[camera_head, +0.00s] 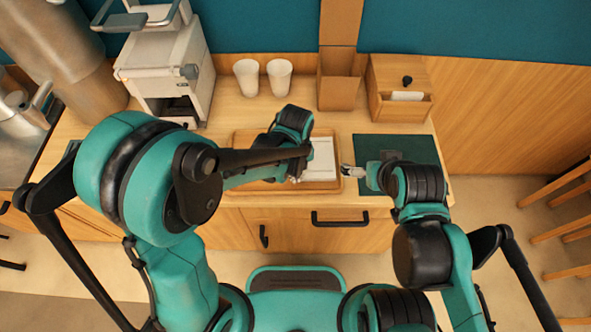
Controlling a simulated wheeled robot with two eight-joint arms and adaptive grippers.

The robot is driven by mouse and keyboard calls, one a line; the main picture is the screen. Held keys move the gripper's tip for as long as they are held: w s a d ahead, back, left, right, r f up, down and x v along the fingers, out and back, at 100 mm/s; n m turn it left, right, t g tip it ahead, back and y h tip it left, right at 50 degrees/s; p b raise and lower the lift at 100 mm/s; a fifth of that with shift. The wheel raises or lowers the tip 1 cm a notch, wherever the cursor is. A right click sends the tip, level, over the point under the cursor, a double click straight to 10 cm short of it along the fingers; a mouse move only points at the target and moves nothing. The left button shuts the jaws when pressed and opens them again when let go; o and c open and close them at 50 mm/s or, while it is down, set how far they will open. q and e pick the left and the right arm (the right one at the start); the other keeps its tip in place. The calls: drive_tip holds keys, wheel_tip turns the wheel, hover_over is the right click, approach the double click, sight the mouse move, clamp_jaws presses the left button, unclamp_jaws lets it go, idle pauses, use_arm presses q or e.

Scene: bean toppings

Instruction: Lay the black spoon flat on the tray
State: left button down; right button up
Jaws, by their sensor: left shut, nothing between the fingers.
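The wooden tray (320,186) lies on the counter in front of me, with a white flat item (323,158) in it. My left arm covers much of the tray. My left gripper (297,177) is low over the front part of the tray, shut and empty, mostly hidden by my own arm. My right gripper (352,171) is just right of the tray, at the left edge of the dark green mat; its jaws are too small to tell open from shut. I cannot make out the black spoon; it may be hidden behind my arms.
Two white cups (246,77) (279,76) stand behind the tray. A tall wooden holder (340,85) and a wooden box (399,88) stand at the back right. A white machine (166,72) is at the back left. The dark green mat (420,150) lies right of the tray.

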use_arm(q)
drive_tip(key=shift+f, duration=0.45)
drive_tip(key=shift+w, duration=0.1)
drive_tip(key=shift+w+a, duration=0.2)
drive_tip(key=shift+w, duration=0.35)
drive_tip(key=shift+w+a, duration=0.15)
drive_tip(key=shift+w, duration=0.35)
drive_tip(key=shift+s, duration=0.1)
